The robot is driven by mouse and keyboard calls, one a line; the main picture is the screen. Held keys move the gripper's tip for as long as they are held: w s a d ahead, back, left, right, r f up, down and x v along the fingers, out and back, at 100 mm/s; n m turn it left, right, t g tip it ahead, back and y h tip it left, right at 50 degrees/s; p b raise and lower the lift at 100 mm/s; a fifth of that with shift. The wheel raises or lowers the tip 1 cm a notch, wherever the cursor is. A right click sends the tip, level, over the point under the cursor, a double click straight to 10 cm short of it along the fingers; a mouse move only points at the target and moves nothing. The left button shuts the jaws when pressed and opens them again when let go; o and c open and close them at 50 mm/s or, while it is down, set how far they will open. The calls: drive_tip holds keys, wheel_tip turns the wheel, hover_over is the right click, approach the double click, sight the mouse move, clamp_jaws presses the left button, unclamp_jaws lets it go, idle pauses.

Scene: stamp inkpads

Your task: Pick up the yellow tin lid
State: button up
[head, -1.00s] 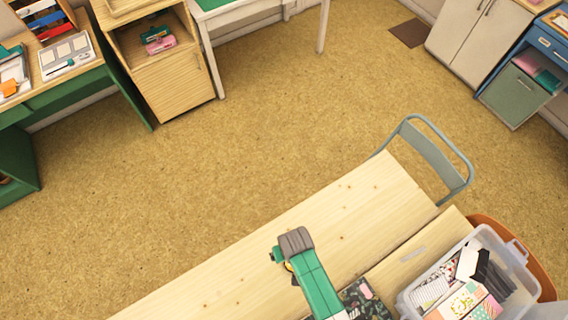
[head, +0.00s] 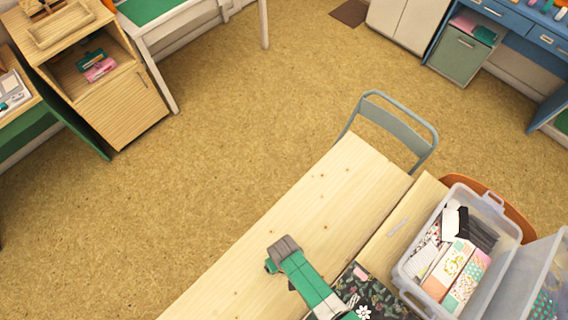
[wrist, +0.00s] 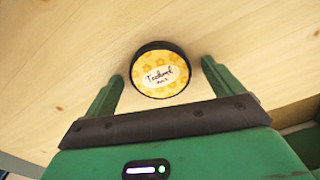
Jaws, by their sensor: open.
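The yellow tin lid (wrist: 160,72) shows in the wrist view as a round disc with a yellow patterned top, a pale printed label and a dark rim. It is at the pale wooden tabletop. My gripper (wrist: 160,76) is open, with one green finger on the left of the lid and the other on the right. A gap shows on both sides, wider on the right, and nothing is gripped. In the head view my green arm reaches over the wooden table (head: 325,195), but I cannot make out the fingers or the lid there.
A clear plastic bin (head: 410,270) full of boxes stands at the table's right end. A dark floral item (head: 375,290) lies near my arm. A grey metal chair (head: 405,145) stands behind the table. The tabletop left of my arm is clear.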

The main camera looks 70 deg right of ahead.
drive_tip(key=c, duration=1.1)
